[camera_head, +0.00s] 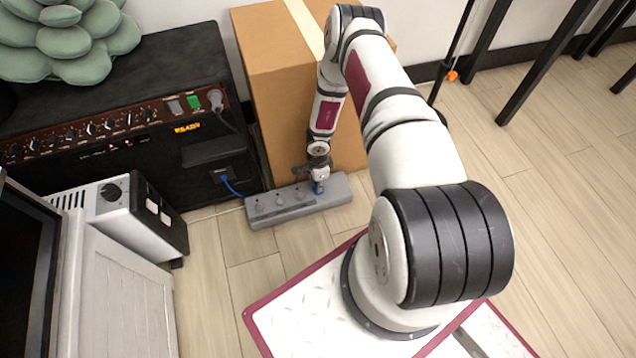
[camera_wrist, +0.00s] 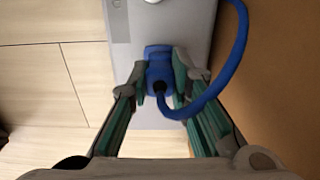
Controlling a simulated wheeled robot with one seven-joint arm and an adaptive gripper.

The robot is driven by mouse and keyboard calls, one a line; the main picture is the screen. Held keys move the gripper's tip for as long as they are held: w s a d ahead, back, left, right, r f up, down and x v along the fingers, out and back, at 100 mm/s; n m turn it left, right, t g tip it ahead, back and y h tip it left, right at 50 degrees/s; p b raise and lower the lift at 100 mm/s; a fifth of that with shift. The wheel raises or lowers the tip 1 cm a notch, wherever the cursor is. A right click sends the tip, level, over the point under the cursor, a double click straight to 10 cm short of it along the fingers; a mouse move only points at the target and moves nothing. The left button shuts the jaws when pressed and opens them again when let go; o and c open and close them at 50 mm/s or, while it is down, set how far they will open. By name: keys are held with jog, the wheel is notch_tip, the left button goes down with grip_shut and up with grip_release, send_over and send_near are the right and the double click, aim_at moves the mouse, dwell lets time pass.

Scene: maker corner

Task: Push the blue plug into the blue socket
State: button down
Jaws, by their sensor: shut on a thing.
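The blue plug (camera_wrist: 158,70) is between the fingertips of my gripper (camera_wrist: 161,80) in the wrist view, with its blue cable (camera_wrist: 238,40) looping off to the right. My gripper (camera_head: 318,180) is shut on the plug, over the right end of the grey power strip (camera_head: 265,215). A bit of the blue plug (camera_head: 318,188) shows below my gripper in the head view. The plug is at the strip's top face; I cannot tell whether it is seated or just above.
A cardboard box (camera_head: 270,70) stands right behind the strip. A black amplifier (camera_head: 170,75) is at the left, with a blue cable end (camera_head: 224,178) at its lower panel. A white and black device (camera_head: 130,215) stands in front of it. Wooden floor (camera_head: 550,170) is free at the right.

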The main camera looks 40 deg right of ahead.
jog(key=shift+f, duration=0.3)
jog(key=c, duration=1.4)
grip_release()
jog(key=shift+r, duration=0.15)
notch_tip(320, 180, up, 12)
jog(key=shift+s, duration=0.15)
